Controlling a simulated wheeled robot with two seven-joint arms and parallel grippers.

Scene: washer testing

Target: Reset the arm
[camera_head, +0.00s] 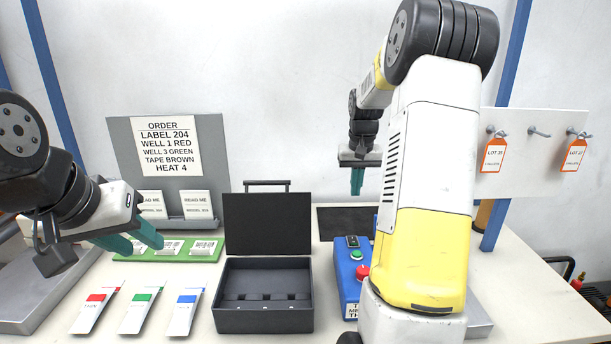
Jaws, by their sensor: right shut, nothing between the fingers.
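My left arm comes in from the left edge, and its gripper (142,245) hangs above the green board at the left of the table. Its two teal fingers stand apart with nothing visible between them. My right arm, white and yellow, rises large at the right of centre and bends back toward the wall. Its gripper (357,188) points down above the dark mat (338,222), beyond the blue box. Its teal fingers are together and hold nothing.
An open black case (264,320) stands at the table's middle. A blue box (347,270) with buttons is partly hidden by my right arm. An order board (210,140) and a pegboard (530,180) with orange tags stand behind.

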